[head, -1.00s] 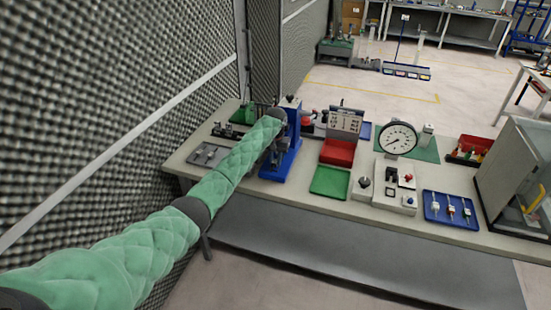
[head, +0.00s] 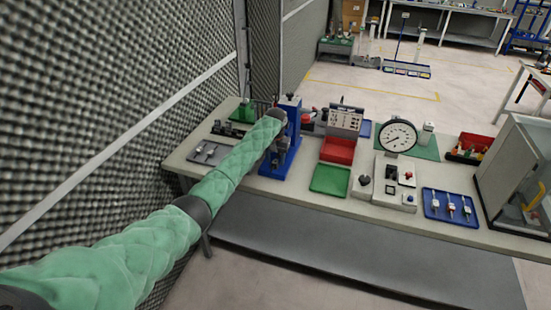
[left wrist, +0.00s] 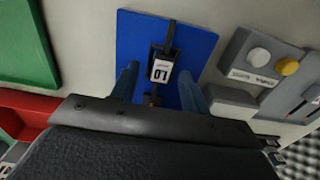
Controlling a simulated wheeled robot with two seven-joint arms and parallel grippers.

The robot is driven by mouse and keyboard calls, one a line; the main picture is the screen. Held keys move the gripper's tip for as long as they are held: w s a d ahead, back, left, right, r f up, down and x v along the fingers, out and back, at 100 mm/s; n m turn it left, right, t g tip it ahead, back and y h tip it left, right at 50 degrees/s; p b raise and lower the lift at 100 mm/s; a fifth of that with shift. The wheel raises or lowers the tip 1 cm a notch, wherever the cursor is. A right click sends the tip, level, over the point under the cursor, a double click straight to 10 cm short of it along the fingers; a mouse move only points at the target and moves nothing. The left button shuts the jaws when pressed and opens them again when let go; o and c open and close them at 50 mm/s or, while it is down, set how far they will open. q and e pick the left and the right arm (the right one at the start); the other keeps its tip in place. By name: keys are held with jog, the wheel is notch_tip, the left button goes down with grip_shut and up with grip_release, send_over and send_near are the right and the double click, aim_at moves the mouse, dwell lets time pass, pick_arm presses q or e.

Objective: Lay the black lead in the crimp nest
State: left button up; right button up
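My left arm in its green sleeve reaches over the blue press (head: 291,108) on the bench. In the head view the sleeve and dark wrist hide the left gripper. In the left wrist view its two blue fingers (left wrist: 158,72) stand apart over the blue base plate (left wrist: 205,40). Between them is a dark part with a white label (left wrist: 161,71) and a black strip running up from it; clear gaps show on both sides. I cannot tell whether this dark part is the nest or the black lead. Several leads with pale ends (head: 450,206) lie in a blue tray (head: 433,215). My right gripper is out of view.
A green tray (head: 329,180) and a red bin (head: 338,151) stand right of the press. A dial gauge (head: 398,136) and a grey button box (head: 391,187) are further right. A grey fixture (head: 206,153) lies left. A foam wall (head: 110,80) runs close along the arm's left.

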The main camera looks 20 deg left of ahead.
pick_arm(q)
jog(key=shift+r+b, duration=0.4)
jog(key=shift+r, duration=0.15)
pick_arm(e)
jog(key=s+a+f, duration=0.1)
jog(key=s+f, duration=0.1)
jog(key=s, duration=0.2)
pick_arm(q)
jog(key=shift+r, duration=0.4)
notch_tip(320, 180, up, 2)
jog(key=shift+r+b, duration=0.1)
jog(key=shift+b, duration=0.65)
notch_tip(320, 180, up, 3)
jog(key=shift+w+f+b, duration=0.1)
jog(key=shift+f+b, duration=0.05)
jog(key=shift+b, duration=0.35)
jog(key=shift+r, duration=0.5)
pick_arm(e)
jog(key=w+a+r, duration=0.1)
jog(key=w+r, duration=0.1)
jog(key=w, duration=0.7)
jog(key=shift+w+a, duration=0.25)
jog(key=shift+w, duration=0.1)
